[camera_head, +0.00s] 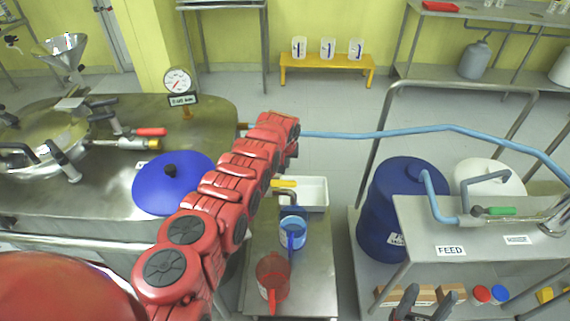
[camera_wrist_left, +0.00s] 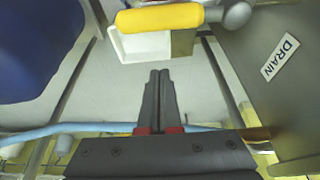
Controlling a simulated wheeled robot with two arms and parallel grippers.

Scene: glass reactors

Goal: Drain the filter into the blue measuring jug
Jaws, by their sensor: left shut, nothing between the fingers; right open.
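The blue measuring jug (camera_head: 292,236) stands upright on a small steel side table, below a metal drain outlet (camera_head: 287,198). The drain valve's yellow handle (camera_head: 284,183) sits just above the outlet; it also shows large at the top of the left wrist view (camera_wrist_left: 160,20). My left gripper (camera_wrist_left: 160,75) is shut and empty, apart from the yellow handle. In the head view my red left arm hides its fingers. My right gripper (camera_head: 428,298) is open and empty at the bottom edge. The steel filter vessel (camera_head: 40,140) is at the left.
A red jug (camera_head: 272,280) stands in front of the blue one. A white tray (camera_head: 315,192) lies behind the outlet. A blue lid (camera_head: 173,185) rests on the steel top. A blue drum (camera_head: 393,205) and the FEED bench (camera_head: 450,232) stand to the right.

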